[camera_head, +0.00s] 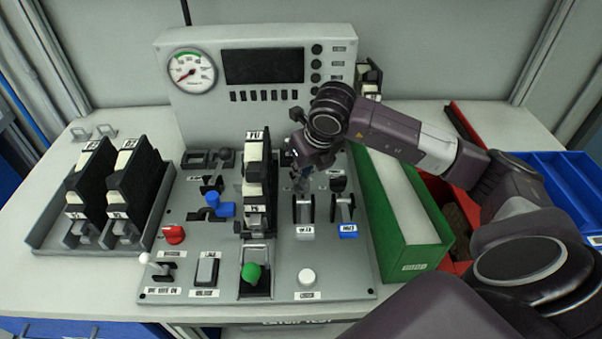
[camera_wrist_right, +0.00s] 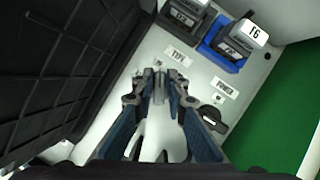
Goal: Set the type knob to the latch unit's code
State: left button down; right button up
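The type knob (camera_wrist_right: 159,88) is a small grey piece below the TYPE label (camera_wrist_right: 180,56) in the right wrist view. My right gripper (camera_wrist_right: 161,76) comes down on it, with its fingertips close together on either side. It looks shut on the knob, whose pointer and scale are hidden. In the head view the right gripper (camera_head: 302,180) is over the panel, right of a tall black and cream unit (camera_head: 256,190). That unit has a label on top that seems to read FU. A blue block with a white cap (camera_wrist_right: 250,33) carries a label like FG. My left gripper is not in view.
A black power knob (camera_wrist_right: 211,115) sits right of my fingers. Levers with white (camera_head: 304,232) and blue (camera_head: 347,231) ends stand in front. A green bin (camera_head: 425,255) is close on the right. Two similar units (camera_head: 115,190) stand in a left tray. A gauge (camera_head: 190,71) is behind.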

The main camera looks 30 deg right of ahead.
jog(key=o, duration=0.3)
jog(key=shift+o, duration=0.2)
jog(key=v, duration=1.2)
